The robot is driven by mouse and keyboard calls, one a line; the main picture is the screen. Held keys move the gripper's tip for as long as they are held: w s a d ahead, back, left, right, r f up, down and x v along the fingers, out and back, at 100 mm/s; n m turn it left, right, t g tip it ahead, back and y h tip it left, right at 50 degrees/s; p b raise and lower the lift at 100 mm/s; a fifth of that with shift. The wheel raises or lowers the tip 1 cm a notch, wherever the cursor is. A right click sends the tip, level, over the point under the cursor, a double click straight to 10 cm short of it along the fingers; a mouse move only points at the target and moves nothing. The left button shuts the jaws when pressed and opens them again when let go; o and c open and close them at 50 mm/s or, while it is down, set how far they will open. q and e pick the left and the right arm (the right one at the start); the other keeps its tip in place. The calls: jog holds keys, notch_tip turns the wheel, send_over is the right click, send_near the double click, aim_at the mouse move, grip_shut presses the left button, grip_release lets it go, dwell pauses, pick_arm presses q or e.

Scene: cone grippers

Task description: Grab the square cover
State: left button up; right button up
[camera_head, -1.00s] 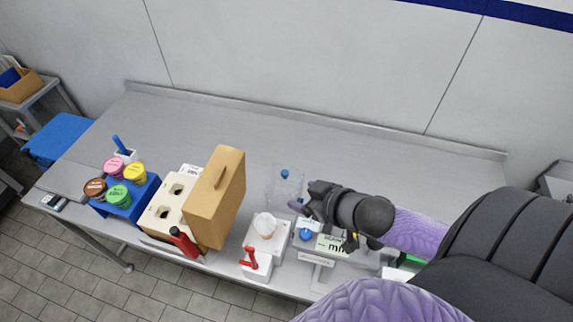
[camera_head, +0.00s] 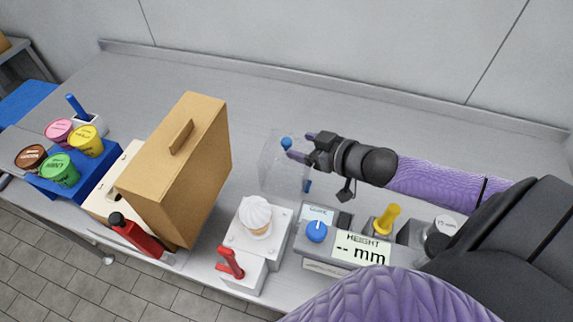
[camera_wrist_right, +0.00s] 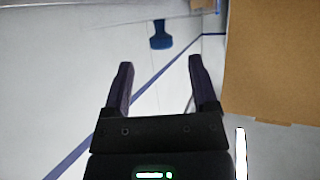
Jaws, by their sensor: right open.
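A clear square cover (camera_head: 268,172) with a blue knob (camera_head: 287,143) on top stands on the table, left of my right gripper. My right gripper (camera_head: 300,146) comes in from the right. Its two purple fingers are open and empty, with their tips close to the knob. In the right wrist view the blue knob (camera_wrist_right: 160,38) shows beyond and between the spread fingertips (camera_wrist_right: 161,66), apart from them. The clear walls are faint there. My left gripper is not in view.
A tall tan box (camera_head: 180,165) with a handle stands left of the cover. In front are a white stand (camera_head: 272,226) with a swirled white top and a height gauge (camera_head: 345,247). Coloured tubs (camera_head: 60,168) sit far left. The table's back strip is clear.

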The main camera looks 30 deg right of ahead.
aim_at(291, 144)
jog(key=b+x, duration=0.2)
jog(key=x, duration=0.3)
jog(key=shift+a+f, duration=0.1)
jog(key=shift+f, duration=0.05)
jog(key=shift+w, duration=0.15)
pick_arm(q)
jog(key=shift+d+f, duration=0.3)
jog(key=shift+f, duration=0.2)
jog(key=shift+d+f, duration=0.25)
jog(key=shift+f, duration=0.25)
pick_arm(e)
jog(key=c, duration=0.9)
grip_shut()
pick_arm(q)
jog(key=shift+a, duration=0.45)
